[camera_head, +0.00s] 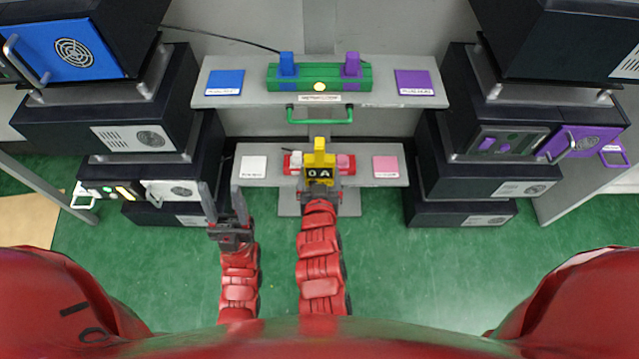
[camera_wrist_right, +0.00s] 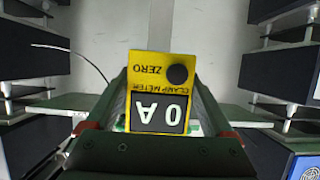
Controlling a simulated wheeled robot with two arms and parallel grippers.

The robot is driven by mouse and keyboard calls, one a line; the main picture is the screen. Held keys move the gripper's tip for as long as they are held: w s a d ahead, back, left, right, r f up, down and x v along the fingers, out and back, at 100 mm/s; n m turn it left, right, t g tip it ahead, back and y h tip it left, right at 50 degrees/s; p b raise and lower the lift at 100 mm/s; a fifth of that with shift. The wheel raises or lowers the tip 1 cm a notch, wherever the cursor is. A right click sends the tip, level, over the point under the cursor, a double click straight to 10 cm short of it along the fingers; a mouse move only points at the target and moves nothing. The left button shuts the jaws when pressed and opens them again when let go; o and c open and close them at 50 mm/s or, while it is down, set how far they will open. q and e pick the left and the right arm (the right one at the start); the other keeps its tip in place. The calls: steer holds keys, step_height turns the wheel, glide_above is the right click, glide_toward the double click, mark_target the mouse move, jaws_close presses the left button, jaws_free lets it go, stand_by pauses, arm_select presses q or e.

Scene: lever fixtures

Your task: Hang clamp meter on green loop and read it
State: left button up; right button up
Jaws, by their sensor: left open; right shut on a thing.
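The yellow clamp meter (camera_head: 320,158) is held upright in my right gripper (camera_head: 320,190), in front of the lower shelf. In the right wrist view the meter (camera_wrist_right: 163,75) sits between the fingers, and its display reads 0 A, upside down there. A black round button beside the word ZERO shows on its face. The green loop (camera_head: 320,121) hangs under the front of the upper shelf, above and behind the meter. The meter is apart from the loop in the head view. My left gripper (camera_head: 224,205) is open and empty, left of the right one.
The upper shelf (camera_head: 385,97) carries a green block (camera_head: 320,84) with blue and purple levers. The lower shelf (camera_head: 265,151) carries a red block with white and pink levers, partly hidden by the meter. Black cabinets (camera_head: 455,155) stand on both sides.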

steer(key=r+b+x, duration=0.1)
steer(key=b+x, duration=0.2)
steer(key=x, duration=0.5)
steer(key=shift+w+r, duration=0.3)
steer(key=shift+w, duration=0.25)
steer(key=o, duration=1.3)
steer(key=shift+s, duration=0.1)
